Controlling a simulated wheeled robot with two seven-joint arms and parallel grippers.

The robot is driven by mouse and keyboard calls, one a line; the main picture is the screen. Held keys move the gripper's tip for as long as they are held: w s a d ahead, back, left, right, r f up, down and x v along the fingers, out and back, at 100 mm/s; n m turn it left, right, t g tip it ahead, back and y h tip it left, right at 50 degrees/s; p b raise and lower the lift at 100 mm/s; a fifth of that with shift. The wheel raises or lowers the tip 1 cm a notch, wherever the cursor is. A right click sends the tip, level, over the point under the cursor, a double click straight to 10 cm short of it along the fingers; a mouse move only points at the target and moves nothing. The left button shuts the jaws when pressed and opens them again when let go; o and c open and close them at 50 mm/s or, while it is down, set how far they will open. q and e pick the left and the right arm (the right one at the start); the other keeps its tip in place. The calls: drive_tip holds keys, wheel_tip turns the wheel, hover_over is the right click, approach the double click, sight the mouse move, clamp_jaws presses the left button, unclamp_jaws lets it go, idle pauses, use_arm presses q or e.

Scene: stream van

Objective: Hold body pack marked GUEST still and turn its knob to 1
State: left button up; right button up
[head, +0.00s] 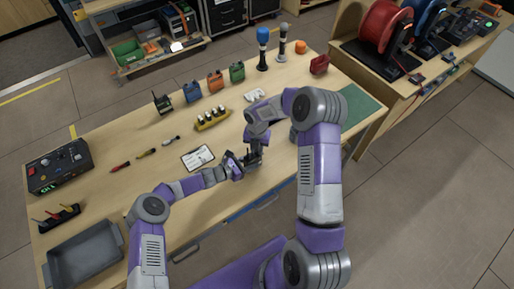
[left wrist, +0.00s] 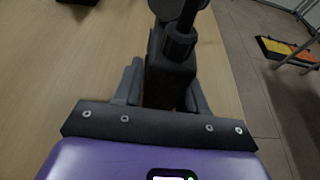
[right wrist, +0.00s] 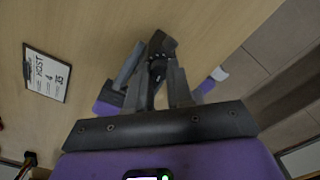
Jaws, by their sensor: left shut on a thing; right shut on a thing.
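A black body pack (left wrist: 170,82) is clamped between the fingers of my left gripper (left wrist: 165,92), just above the table's front part. In the head view my left gripper (head: 240,165) and right gripper (head: 254,155) meet at this pack. A dark round knob (left wrist: 180,46) stands on top of the pack, and dark parts of my right gripper overlap it from above. In the right wrist view my right gripper (right wrist: 156,85) is closed on a dark part at the pack, which looks like the knob. No GUEST mark or knob number can be read.
A printed card (head: 197,157) lies to the left; it seems to read HOST with digits in the right wrist view (right wrist: 47,74). Black, blue, orange and green packs stand behind. A yellow holder (head: 212,121) is nearer. A grey tray (head: 82,258) is at front left.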

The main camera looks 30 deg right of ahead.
drive_tip(key=o, duration=0.6)
drive_tip(key=shift+r, duration=0.1)
drive_tip(key=shift+r, duration=2.9)
use_arm(q)
drive_tip(key=o, duration=1.2)
